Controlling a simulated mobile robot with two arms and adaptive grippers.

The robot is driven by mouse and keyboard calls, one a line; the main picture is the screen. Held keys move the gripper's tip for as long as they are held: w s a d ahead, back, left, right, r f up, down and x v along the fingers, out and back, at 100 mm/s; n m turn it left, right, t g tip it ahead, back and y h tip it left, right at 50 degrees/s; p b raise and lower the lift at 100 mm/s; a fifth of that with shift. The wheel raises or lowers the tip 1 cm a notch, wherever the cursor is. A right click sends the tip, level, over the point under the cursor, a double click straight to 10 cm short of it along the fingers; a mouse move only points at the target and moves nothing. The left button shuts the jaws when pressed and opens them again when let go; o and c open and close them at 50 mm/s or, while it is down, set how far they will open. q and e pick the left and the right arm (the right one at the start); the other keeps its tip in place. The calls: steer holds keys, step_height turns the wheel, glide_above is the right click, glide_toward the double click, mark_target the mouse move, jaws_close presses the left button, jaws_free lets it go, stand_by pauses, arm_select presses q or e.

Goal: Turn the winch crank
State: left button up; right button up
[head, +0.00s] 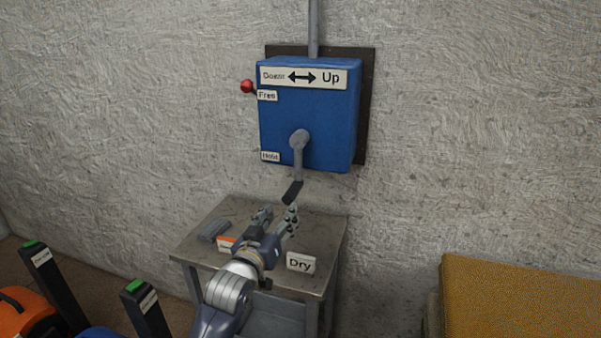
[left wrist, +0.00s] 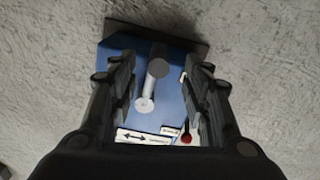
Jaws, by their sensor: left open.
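The winch is a blue box (head: 307,115) on a dark wall plate, with a "Down/Up" double-arrow label on top. Its grey crank (head: 298,160) hangs downward from the hub on the front face and ends in a dark handle (head: 292,192). My left gripper (head: 276,216) is open and empty, just below and in front of the handle, over the small table. In the left wrist view the crank handle (left wrist: 158,60) lies between the open fingers (left wrist: 160,90), with no visible contact. My right gripper is in neither view.
A red-knobbed lever (head: 247,86) sticks out at the box's left, by the "Free" label. An orange-yellow padded block (head: 520,300) stands at right; green-topped posts (head: 148,305) stand at left.

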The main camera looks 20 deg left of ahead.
mark_target(292, 193)
arm_select(q)
steer(key=shift+w+r, duration=0.1)
steer(key=shift+r, duration=0.4)
steer(key=shift+w+r, duration=0.15)
steer(key=shift+w, duration=0.15)
steer(key=w, duration=0.9)
steer(key=shift+d+f+p, duration=0.15)
steer(key=shift+f+p, duration=0.05)
steer(key=shift+p, duration=0.15)
jaws_close()
